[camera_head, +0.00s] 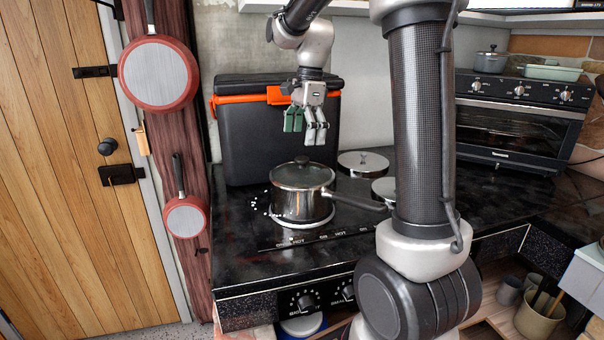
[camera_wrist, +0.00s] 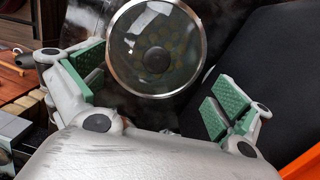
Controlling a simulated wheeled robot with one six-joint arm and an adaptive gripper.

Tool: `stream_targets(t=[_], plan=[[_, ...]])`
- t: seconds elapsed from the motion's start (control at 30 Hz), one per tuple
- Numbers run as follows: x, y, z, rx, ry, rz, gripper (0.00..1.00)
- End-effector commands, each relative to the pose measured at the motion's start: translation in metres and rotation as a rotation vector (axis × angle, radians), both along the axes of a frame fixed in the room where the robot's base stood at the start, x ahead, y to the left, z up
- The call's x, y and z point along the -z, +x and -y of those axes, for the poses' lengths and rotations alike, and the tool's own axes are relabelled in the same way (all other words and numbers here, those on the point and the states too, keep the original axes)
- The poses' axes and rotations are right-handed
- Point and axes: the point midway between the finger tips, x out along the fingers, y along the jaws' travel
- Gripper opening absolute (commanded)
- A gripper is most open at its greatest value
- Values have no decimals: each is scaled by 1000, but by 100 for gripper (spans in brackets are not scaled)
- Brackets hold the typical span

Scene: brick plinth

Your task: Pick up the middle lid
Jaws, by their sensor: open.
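A round glass lid (camera_head: 303,175) with a metal rim and a dark knob sits on a steel pot (camera_head: 300,207) on the stove. In the wrist view the lid (camera_wrist: 155,60) lies ahead of my fingers, seen from above. Two flat metal discs like lids, one behind (camera_head: 363,163) and one partly hidden by my arm (camera_head: 383,188), lie to the right of the pot. Which one is the middle lid, I cannot tell for sure. My gripper (camera_head: 305,128) is open and empty above the glass lid, with its green pads (camera_wrist: 155,92) apart and not touching it.
A black cooler box (camera_head: 260,150) with an orange handle stands close behind the pot and my gripper. The pot's handle (camera_head: 355,201) points right. A toaster oven (camera_head: 515,125) stands at right, with a small lidded pot (camera_head: 491,62) on top.

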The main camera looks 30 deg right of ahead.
Motion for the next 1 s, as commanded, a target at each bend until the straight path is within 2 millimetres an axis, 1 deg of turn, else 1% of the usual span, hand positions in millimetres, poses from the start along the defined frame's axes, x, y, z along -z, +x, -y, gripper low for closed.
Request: stream_targets(t=[0.43, 0.53, 0.73, 0.77, 0.9, 0.97, 1.0], plan=[[63, -5, -5, -1, 1, -3, 100], [69, -5, -6, -2, 0, -2, 100], [70, -4, -6, -2, 0, 0, 100], [70, -4, -6, -2, 0, 0, 98], [70, -4, -5, -2, 0, -1, 73], [70, -4, -5, -2, 0, -1, 62], [70, -4, -5, -2, 0, -1, 54]])
